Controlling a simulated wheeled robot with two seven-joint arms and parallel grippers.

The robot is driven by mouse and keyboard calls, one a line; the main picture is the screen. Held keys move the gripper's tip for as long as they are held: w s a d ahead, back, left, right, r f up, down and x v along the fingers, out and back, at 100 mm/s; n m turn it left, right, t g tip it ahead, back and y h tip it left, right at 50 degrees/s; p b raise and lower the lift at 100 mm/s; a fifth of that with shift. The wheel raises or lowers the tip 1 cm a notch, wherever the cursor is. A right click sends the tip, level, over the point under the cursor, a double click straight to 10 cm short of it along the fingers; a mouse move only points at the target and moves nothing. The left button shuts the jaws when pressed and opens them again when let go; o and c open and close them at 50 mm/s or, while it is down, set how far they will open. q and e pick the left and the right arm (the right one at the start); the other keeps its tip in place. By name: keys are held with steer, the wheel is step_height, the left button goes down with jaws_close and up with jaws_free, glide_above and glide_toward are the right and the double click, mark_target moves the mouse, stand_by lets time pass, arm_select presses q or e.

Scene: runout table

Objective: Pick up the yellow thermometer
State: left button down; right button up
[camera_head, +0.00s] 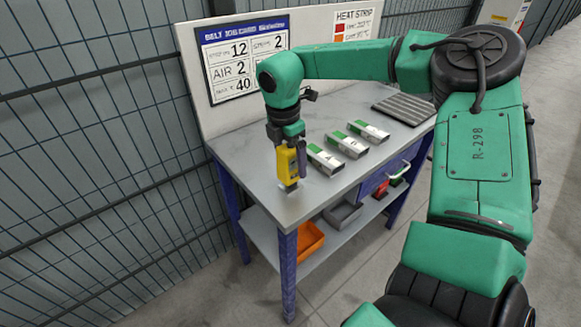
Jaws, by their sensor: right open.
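The yellow thermometer (286,168) is near the front left corner of the grey table (240,168), with a pale tip low down at the tabletop. My right gripper (292,154) points down right at it from above. One dark finger shows along the thermometer's right side; the other finger is hidden. The jaws are open, and I cannot tell whether they touch the thermometer. My left gripper is not in view.
Several white-and-green boxes (348,145) lie in a row right of the gripper. A ribbed grey pad (404,108) lies at the back right. A white backboard (200,75) with signs stands behind. An orange bin (308,240) and a grey bin (342,214) sit on the lower shelf.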

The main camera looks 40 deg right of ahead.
steer(key=shift+w+d+f, duration=0.1)
steer(key=shift+d+f, duration=0.15)
steer(key=shift+f, duration=0.55)
steer(key=shift+a+r, duration=0.1)
jaws_close()
steer(key=c, duration=1.4)
jaws_free()
step_height(320, 180, up, 20)
steer(key=shift+c, duration=0.2)
